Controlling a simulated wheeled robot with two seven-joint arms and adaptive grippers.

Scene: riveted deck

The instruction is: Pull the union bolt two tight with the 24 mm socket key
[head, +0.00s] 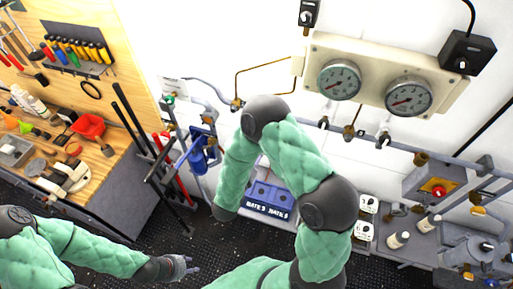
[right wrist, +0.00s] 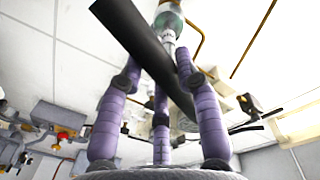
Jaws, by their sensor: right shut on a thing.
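My right gripper (right wrist: 160,75), with purple segmented fingers, is shut on a long dark bar in the right wrist view. The bar (right wrist: 145,42) runs slanting between the fingers and looks like the handle of the socket key. A silver and green round part (right wrist: 170,22) shows beyond the fingertips; I cannot tell whether it belongs to the key. In the head view the right hand and the key are hidden behind my green-sleeved forearm. My left gripper (head: 181,267) hangs low over the dark floor, empty, its small fingers apart. I cannot make out union bolt two.
A panel with two gauges (head: 389,75) is on the white wall above a grey pipe rail (head: 440,158) with fittings. A blue case (head: 265,200) is partly behind my right arm. A workbench (head: 105,170) with tools stands left. A red-button box (head: 437,187) is right.

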